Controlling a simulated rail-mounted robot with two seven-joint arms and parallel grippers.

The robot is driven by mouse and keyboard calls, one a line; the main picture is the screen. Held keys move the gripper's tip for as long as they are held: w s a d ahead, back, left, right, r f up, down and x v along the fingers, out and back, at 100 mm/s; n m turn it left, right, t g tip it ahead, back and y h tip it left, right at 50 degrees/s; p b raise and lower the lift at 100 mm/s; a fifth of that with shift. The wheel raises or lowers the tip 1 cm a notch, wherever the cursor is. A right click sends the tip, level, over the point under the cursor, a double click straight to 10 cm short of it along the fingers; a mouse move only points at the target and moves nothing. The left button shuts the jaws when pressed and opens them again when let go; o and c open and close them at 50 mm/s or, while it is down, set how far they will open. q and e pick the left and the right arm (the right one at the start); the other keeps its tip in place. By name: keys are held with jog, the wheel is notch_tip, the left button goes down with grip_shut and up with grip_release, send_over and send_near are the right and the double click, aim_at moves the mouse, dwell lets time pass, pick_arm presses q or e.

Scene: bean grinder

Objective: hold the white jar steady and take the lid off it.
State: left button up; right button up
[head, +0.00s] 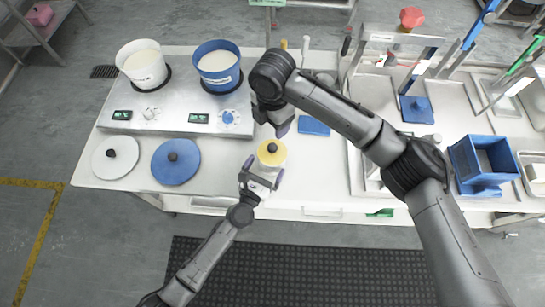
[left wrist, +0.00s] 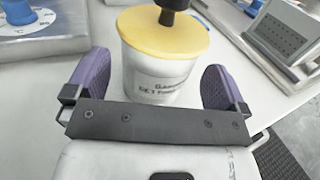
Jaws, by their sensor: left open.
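The white jar (head: 273,169) stands upright near the front edge of the table, with its yellow lid (head: 263,156) on top and a black knob on the lid. In the left wrist view, the white jar (left wrist: 150,76) has printed text, and its yellow lid (left wrist: 150,36) sits on the rim. My left gripper (head: 264,171) is open, with one purple finger on each side of the jar. In the left wrist view, gaps show between the fingers and the jar. My right gripper (head: 274,121) is just behind and above the jar; its jaw opening cannot be made out.
A white pot (head: 146,78) and a blue pot (head: 219,82) stand on a heater unit at the back left. A white lid (head: 105,165) and a blue lid (head: 170,172) lie in front. A blue bin (head: 466,163) stands at the right.

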pick_arm(q)
jog(key=shift+x, duration=1.5)
jog(key=shift+c, duration=0.4)
